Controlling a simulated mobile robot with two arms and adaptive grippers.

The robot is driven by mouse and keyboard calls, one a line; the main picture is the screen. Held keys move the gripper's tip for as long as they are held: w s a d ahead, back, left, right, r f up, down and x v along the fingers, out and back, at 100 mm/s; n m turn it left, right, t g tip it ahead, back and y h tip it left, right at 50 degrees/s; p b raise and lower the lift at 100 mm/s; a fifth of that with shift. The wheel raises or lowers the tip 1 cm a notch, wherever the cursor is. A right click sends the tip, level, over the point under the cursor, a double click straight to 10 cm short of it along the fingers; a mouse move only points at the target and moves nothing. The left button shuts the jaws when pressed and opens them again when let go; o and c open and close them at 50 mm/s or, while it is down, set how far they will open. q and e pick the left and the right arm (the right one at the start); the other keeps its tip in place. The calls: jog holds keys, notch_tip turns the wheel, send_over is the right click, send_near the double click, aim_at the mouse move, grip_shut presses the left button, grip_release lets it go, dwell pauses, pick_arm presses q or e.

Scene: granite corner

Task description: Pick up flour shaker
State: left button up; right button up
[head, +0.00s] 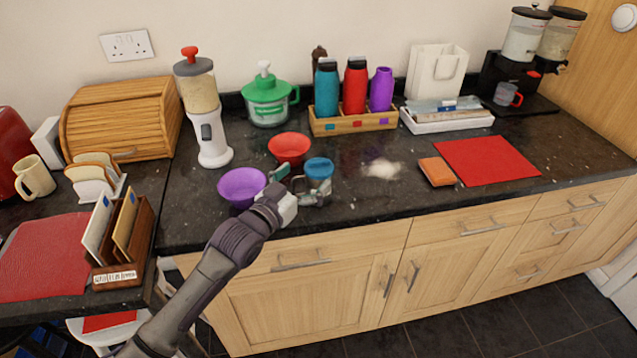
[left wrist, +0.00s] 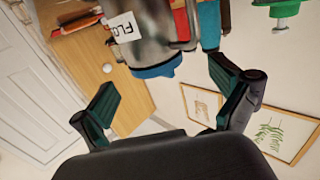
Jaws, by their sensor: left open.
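The flour shaker (head: 318,185) stands on the dark granite counter near its front edge, with a blue top. In the left wrist view the shaker (left wrist: 150,40) is a silvery body with a white label reading "FLO" and a blue end. My left gripper (head: 300,184) is open, low over the counter at the shaker's near left side. In the left wrist view its two fingers (left wrist: 165,85) are spread wide, with the shaker ahead of them and nothing held. Part of the shaker is hidden behind the gripper in the head view. My right gripper is not in view.
A purple bowl (head: 242,186) and a red bowl (head: 290,148) stand close to the left gripper. A white blender-like dispenser (head: 210,135) and a green-lidded pot (head: 266,100) are behind. Spilled flour (head: 381,170) and an orange sponge (head: 437,171) lie to the right.

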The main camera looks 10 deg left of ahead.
aim_at(319, 166)
pick_arm(q)
jog(key=x, duration=0.2)
jog(key=p+x, duration=0.1)
jog(key=x, duration=0.1)
jog(key=shift+s+d+r, duration=0.15)
jog(key=shift+d+r, duration=0.05)
jog(key=shift+w+d+f, duration=0.1)
jog(key=shift+w+d, duration=0.15)
jog(key=shift+w, duration=0.2)
jog(key=shift+s, duration=0.1)
jog(key=shift+c, duration=1)
jog(key=c, duration=1.6)
